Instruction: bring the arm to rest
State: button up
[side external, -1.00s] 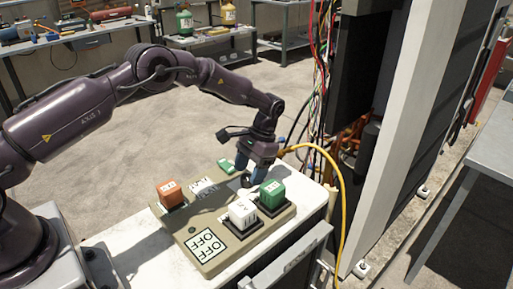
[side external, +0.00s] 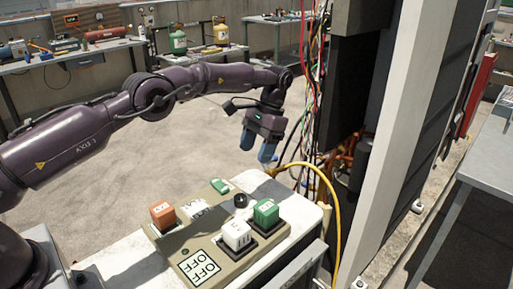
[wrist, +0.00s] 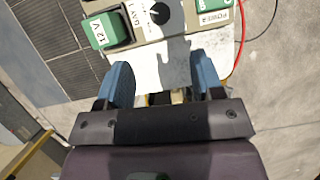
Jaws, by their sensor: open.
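My gripper (side external: 258,150) is open and empty, raised above the far end of the tan control board (side external: 227,262). Its two blue fingers also show spread apart in the wrist view (wrist: 164,84), with nothing between them. My arm reaches out from the left in the side view, its wrist bent so that the fingers point down. The board carries an orange block (side external: 162,214), a white block (side external: 236,233), a green block (side external: 265,212) and a black knob (side external: 240,200). The knob and a green block marked 12 V show in the wrist view.
The board lies on a white-topped cabinet (side external: 130,262). A yellow hose (side external: 338,205) arches beside the gripper, near hanging wires (side external: 315,110) and a tall open cabinet on the right. Workbenches with gas cylinders (side external: 178,40) stand at the back. Open floor lies left of the gripper.

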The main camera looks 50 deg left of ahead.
jog(key=s+r+t, duration=0.3)
jog(key=s+r, duration=0.3)
jog(key=s, duration=0.5)
jog(key=s+r+t, duration=0.3)
jog(key=s+r, duration=0.3)
jog(key=s, duration=0.5)
jog(key=s+r+n+t, duration=0.1)
jog(key=s+r+t, duration=0.3)
jog(key=s, duration=0.7)
jog(key=shift+r, duration=1.3)
